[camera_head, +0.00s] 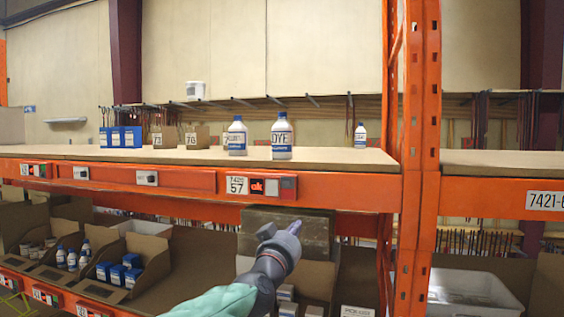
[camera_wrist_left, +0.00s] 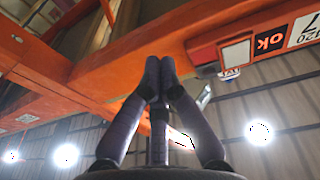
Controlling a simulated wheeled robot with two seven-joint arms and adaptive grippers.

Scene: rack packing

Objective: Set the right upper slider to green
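A red unit with a lit "ok" display (camera_head: 257,187) is on the orange upper beam, beside a white label reading 57. At its right end is a small grey-and-red piece (camera_head: 289,187), which looks like the slider; no green shows on it. In the left wrist view the unit's "OK" display (camera_wrist_left: 270,41) and a pale grey panel (camera_wrist_left: 237,52) are at the upper right. My left gripper (camera_head: 295,224) is just below the beam, under the unit's right end. In the wrist view its fingertips (camera_wrist_left: 160,68) are together, with nothing visible between them. My right gripper is not in view.
An orange upright (camera_head: 419,150) stands right of the unit. White bottles (camera_head: 282,138) and blue boxes (camera_head: 121,137) stand on the upper shelf. Below the beam are a brown carton (camera_head: 318,235) behind my gripper and cardboard bins (camera_head: 150,270) at left.

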